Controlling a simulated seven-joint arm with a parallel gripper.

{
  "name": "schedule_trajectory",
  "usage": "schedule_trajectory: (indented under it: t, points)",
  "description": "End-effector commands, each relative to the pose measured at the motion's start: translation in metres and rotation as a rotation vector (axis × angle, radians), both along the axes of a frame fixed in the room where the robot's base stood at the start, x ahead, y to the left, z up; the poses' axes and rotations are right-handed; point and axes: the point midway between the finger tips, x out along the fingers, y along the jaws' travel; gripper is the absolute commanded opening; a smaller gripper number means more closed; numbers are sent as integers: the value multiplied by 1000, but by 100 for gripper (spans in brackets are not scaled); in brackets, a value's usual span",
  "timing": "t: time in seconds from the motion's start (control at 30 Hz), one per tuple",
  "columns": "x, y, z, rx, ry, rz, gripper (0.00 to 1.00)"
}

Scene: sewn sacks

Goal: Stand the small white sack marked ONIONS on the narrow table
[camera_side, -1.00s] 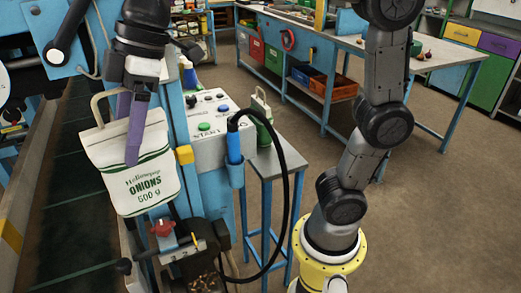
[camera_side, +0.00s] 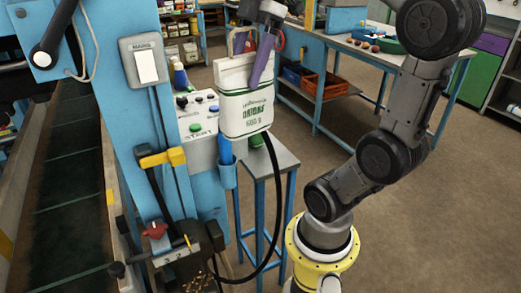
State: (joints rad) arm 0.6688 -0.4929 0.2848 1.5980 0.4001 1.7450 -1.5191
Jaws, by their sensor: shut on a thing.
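The white sack (camera_side: 245,97) with green stripes and green ONIONS lettering hangs upright from my gripper (camera_side: 259,72). The gripper's purple fingers are shut on its upper right part, one finger lying across the front. A beige handle loop stands above its top edge. The narrow table (camera_side: 283,160) has a grey top and blue legs. In the picture the sack's bottom overlaps the table's back part. I cannot tell whether it touches the top.
A green thing (camera_side: 256,141) on the narrow table is mostly hidden behind the sack. The control box (camera_side: 200,147) and a blue holder (camera_side: 227,174) with a black cable (camera_side: 278,205) stand close left. The tabletop's front right part is clear.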

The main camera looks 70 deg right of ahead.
Motion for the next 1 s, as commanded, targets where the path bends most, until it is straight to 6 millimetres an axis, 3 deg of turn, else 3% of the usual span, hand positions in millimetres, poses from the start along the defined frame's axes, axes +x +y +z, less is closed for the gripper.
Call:
schedule_trajectory:
  t: [0.3, 0.5, 0.8, 1.0]
  points:
    - [-15, -66, -54, -2, 4, -658, 0]
    - [-29, -98, -88, -4, 7, -1074, 0]
    - [-55, -128, -125, -4, 6, -1542, 0]
    - [-63, -135, -135, -1, -3, -1682, 0]
